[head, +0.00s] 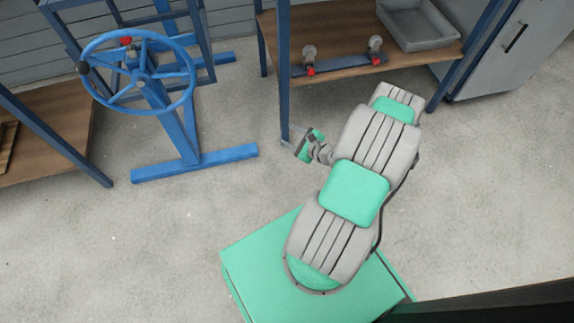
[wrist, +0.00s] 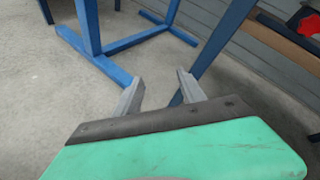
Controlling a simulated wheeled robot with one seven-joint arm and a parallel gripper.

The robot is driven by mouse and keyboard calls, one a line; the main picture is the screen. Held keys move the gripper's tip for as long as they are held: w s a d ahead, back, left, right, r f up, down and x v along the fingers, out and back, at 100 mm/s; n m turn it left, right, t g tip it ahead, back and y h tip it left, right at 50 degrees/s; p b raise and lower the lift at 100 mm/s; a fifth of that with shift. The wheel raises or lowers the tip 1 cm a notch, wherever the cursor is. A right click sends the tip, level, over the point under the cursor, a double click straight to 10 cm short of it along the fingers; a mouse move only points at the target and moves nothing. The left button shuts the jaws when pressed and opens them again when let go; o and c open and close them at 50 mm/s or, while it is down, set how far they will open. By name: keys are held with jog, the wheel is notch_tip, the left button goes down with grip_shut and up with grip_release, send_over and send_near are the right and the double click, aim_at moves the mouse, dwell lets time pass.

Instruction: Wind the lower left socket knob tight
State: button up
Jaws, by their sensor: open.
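Two grey sockets with red knobs stand on a dark rail on the wooden shelf at the top of the head view. The left knob (head: 310,72) is at the rail's left part, and the right knob (head: 376,61) is farther right. My gripper (head: 292,140) is in front of and below the shelf, near its blue front leg, apart from both knobs. In the wrist view my gripper (wrist: 159,76) is open, with nothing between its grey fingers. A red part (wrist: 311,25) shows at that view's top right edge; I cannot tell which knob it is.
A blue handwheel (head: 137,72) on a blue stand is at the left. A grey bin (head: 415,25) sits on the shelf right of the sockets. A blue shelf leg (head: 283,100) rises beside my gripper. A grey cabinet (head: 505,50) is at the right. The concrete floor at lower left is clear.

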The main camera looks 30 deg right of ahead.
jog(key=s+a+f+n+g+y, duration=0.3)
jog(key=s+a+n+g, duration=0.1)
jog(key=s, duration=0.4)
jog(key=shift+s+a+f+n+g, duration=0.25)
jog(key=shift+a+n+g, duration=0.15)
jog(key=shift+a+g, duration=0.65)
jog(key=shift+a+t, duration=0.2)
jog(key=shift+t, duration=0.05)
